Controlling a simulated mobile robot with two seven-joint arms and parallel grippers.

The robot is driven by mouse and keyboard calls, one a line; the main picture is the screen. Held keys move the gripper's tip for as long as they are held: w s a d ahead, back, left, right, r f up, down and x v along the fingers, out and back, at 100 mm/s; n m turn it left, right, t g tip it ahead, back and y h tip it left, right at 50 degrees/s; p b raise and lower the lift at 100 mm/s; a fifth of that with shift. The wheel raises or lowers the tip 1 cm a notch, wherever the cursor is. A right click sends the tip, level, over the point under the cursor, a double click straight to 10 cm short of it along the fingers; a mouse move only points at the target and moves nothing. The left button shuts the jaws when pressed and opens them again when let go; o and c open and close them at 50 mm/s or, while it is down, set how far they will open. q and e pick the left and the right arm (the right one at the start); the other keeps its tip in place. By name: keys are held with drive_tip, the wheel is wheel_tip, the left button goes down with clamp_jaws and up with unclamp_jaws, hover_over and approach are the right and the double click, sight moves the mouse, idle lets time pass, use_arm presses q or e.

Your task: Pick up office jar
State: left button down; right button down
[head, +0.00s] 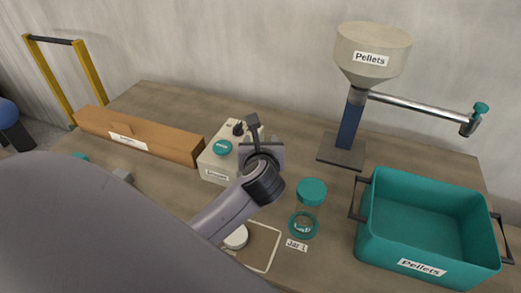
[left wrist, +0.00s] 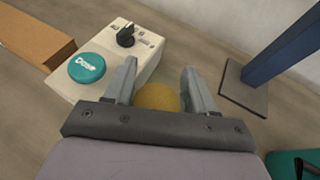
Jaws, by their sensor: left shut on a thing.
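My left gripper (head: 258,145) reaches over the middle of the table, beside the right end of the cream control box. In the left wrist view, my left gripper (left wrist: 159,80) has its fingers closed on a round, yellow-brown thing (left wrist: 157,97). Its lower part is hidden by the gripper, so I cannot tell whether it is the office jar. In the head view the gripper hides it. My right gripper is not in view.
The cream box (head: 215,172) carries a teal button (head: 222,147) and a black knob. A long brown carton (head: 150,137) lies left. The pellet hopper (head: 372,50) stands behind, a teal pellet bin (head: 420,267) right. A white round thing (head: 236,238) sits in an outlined square.

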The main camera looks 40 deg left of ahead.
use_arm(q)
wheel_tip(320, 180, up, 18)
drive_tip(key=n+g+y+b, duration=0.3)
drive_tip(key=n+g+y, duration=0.1)
wheel_tip(320, 180, down, 20)
drive_tip(key=shift+s+a+n+b, duration=0.2)
drive_tip(key=shift+a+n+b, duration=0.1)
drive_tip(key=shift+b, duration=0.1)
idle(0.3)
drive_tip(key=shift+d+f, duration=0.1)
drive_tip(key=shift+f, duration=0.1)
drive_tip(key=shift+c, duration=1.8)
unclamp_jaws()
